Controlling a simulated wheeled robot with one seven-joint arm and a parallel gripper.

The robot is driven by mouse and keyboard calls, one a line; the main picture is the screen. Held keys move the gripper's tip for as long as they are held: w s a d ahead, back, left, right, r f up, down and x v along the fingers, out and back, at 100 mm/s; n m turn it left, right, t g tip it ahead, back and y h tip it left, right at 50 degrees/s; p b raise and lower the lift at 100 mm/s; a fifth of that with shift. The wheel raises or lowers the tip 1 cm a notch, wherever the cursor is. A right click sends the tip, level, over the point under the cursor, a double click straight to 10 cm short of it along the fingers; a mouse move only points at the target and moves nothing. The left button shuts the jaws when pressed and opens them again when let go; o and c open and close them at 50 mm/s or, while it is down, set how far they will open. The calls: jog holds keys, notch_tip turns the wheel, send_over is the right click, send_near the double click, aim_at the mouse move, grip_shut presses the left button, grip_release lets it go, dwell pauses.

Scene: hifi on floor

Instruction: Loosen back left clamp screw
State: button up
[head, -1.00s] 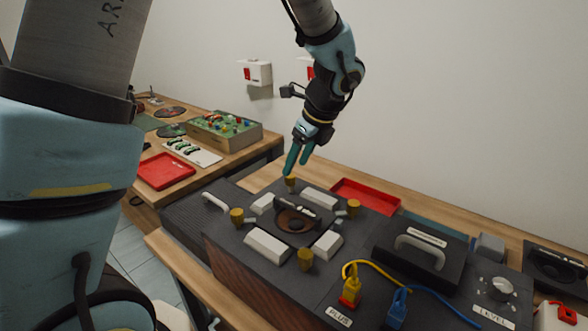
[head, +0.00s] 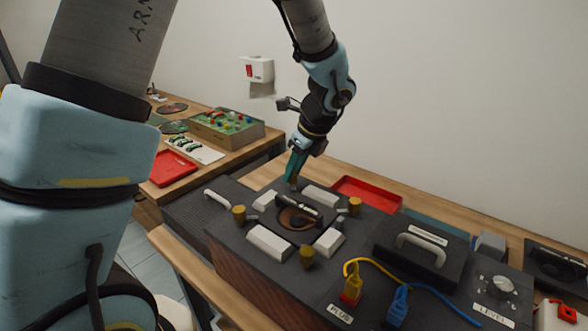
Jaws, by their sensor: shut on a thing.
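My gripper (head: 294,172) points down at the back left of the dark fixture (head: 225,242), its teal fingers shut on the back left clamp screw (head: 293,184). That brass screw is mostly hidden by the fingers. Three other brass clamp screws show: one at the left (head: 239,214), one at the right (head: 355,205) and one at the front (head: 307,256). Pale clamp blocks (head: 269,242) surround a round speaker-like part (head: 296,217) in the middle. A dark bar lies across that part.
A red tray (head: 368,194) lies behind the fixture. To the right are a black handled block (head: 424,246), yellow (head: 352,287) and blue (head: 398,305) plugs with cables, and a knob (head: 499,286). A side table holds another red tray (head: 172,168) and a green board (head: 226,127).

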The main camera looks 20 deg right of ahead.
grip_shut()
jog(key=shift+r+n, duration=0.1)
jog(key=shift+n, duration=0.3)
jog(key=n+p, duration=0.1)
jog(key=n, duration=0.1)
jog(key=n+g+y+p, duration=0.1)
jog(key=n, duration=0.1)
jog(key=shift+w+d+n+y, duration=0.1)
jog(key=shift+n+y, duration=0.2)
jog(key=n+g+p, duration=0.1)
jog(key=n, duration=0.1)
jog(key=n+g+p, duration=0.1)
jog(key=n, duration=0.2)
jog(key=shift+w+y, duration=0.15)
jog(key=shift+y, duration=0.25)
jog(key=n+g+p, duration=0.1)
jog(key=n+g, duration=0.1)
jog(key=n, duration=0.3)
jog(key=shift+w+n, duration=0.15)
jog(key=shift+n, duration=0.25)
jog(key=n+g, duration=0.1)
jog(key=n, duration=0.1)
jog(key=n+g+h, duration=0.1)
jog(key=n, duration=0.2)
jog(key=shift+w+h, duration=0.1)
jog(key=shift+h, duration=0.2)
jog(key=shift+n, duration=0.4)
jog(key=o, duration=0.7)
grip_release()
